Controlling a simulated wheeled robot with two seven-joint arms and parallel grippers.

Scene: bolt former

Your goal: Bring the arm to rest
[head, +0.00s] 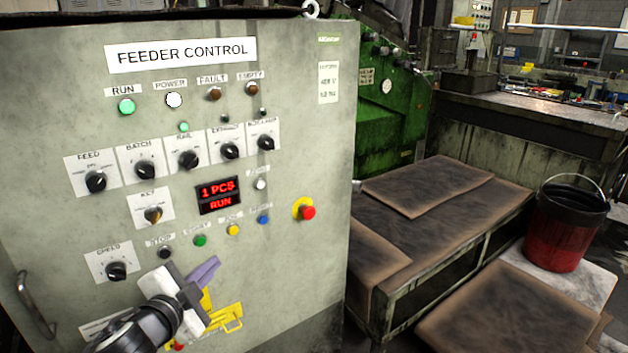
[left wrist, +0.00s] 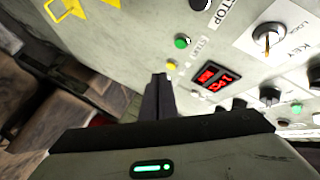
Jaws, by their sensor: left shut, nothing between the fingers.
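My left gripper (head: 212,263) is in front of the lower part of the grey feeder control panel (head: 325,150), below the row of push buttons. Its fingers are together with nothing between them. In the left wrist view the shut fingers (left wrist: 161,80) point toward the panel face, near the yellow button (left wrist: 171,65) and the red display (left wrist: 215,77). I cannot tell how far they stand from the panel. My right gripper is not in view.
A red emergency-stop button (head: 308,212) and a handle (head: 35,305) stick out from the panel. A low bench with brown mats (head: 430,187), a black-and-red bucket (head: 565,225) and a green machine (head: 390,105) stand to the right.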

